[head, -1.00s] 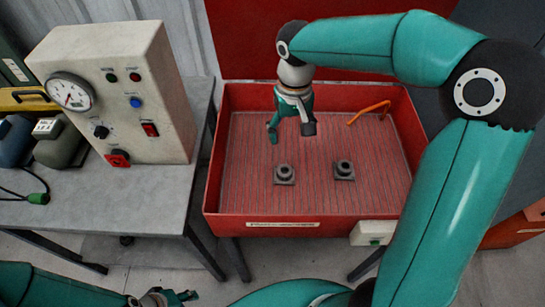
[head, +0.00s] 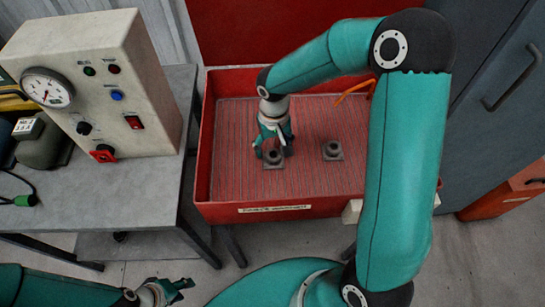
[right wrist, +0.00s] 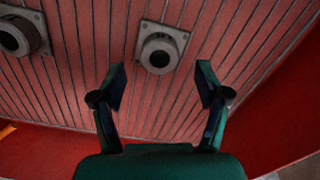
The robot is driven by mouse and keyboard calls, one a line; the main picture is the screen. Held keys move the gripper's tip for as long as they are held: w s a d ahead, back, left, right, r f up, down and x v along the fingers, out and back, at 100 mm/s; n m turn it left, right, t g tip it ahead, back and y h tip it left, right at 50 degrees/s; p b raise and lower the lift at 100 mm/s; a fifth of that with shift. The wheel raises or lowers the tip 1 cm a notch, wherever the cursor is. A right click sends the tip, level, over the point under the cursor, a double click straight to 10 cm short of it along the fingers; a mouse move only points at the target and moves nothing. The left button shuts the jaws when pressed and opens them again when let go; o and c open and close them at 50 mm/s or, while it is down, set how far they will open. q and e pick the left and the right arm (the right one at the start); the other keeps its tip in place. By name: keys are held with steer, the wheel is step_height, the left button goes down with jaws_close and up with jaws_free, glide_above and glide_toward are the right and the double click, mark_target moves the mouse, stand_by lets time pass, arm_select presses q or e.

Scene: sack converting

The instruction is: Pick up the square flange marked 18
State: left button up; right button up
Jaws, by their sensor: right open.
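Two grey square flanges with round raised hubs lie on the ribbed floor of the red tray (head: 262,211): a left flange (head: 273,159) and a right flange (head: 332,151). No number is legible on either. My right gripper (head: 272,146) is open and empty, close behind the left flange. In the right wrist view its fingers (right wrist: 161,88) point toward that flange (right wrist: 161,50), which lies just beyond the fingertips, roughly centred between them. The other flange (right wrist: 18,37) is at the upper left there. My left gripper (head: 172,291) is low outside the tray; its opening is unclear.
Left of the tray, a bench (head: 130,182) carries a control box (head: 95,95) with a gauge. A dark cabinet (head: 495,110) stands at right. Tray floor around the flanges is clear.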

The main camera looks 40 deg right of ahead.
mark_target(273, 153)
steer(key=shift+f, duration=1.9)
jaws_close()
steer(key=shift+r, duration=0.2)
